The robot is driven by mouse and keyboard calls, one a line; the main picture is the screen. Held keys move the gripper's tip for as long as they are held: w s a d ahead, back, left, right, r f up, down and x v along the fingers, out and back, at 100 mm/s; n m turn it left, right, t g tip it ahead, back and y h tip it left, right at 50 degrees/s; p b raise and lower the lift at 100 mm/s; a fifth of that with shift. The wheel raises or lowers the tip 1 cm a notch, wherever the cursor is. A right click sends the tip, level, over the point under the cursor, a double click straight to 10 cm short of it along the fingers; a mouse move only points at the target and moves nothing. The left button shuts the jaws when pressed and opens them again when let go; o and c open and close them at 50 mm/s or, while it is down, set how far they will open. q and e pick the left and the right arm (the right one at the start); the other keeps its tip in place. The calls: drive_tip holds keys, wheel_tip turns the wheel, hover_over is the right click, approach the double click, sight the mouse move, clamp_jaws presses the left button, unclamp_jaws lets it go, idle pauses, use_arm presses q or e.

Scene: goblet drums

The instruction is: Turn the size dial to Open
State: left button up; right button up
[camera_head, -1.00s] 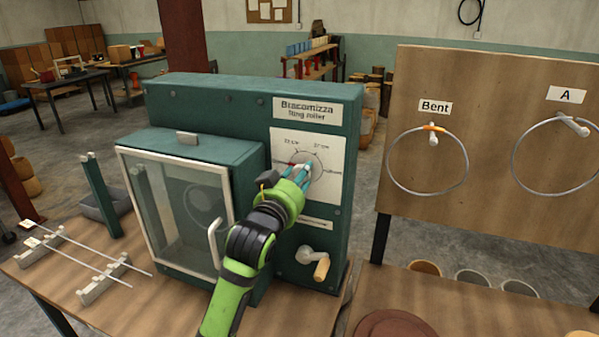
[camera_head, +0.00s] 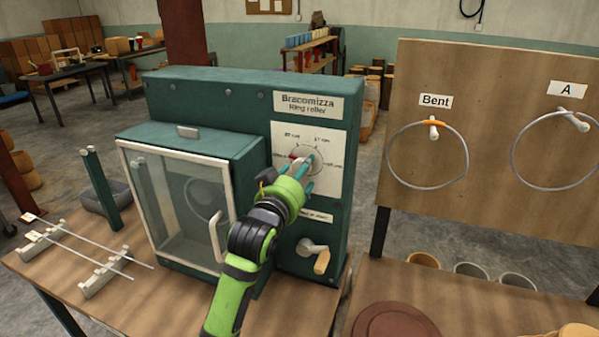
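The size dial (camera_head: 318,153) is on a white panel (camera_head: 338,180) on the front of the teal ring roller (camera_head: 250,100). A small red mark shows at the dial's left side. Its labels are too small to read surely, so I cannot tell which setting it points to. My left gripper (camera_head: 306,170) is at the dial, with its teal fingertips in front of the dial face and hiding part of it. I cannot tell whether the fingers are closed on the dial's knob. My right gripper is not in view.
A glazed door (camera_head: 185,210) with a white handle is left of my arm. A crank (camera_head: 318,254) sits below the panel. Rods (camera_head: 95,245) lie on supports on the bench at left. A board (camera_head: 480,215) with hanging rings stands at right.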

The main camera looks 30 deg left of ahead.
use_arm(q)
drive_tip(key=shift+r, duration=0.15)
drive_tip(key=v, duration=0.7)
drive_tip(key=shift+s, duration=0.3)
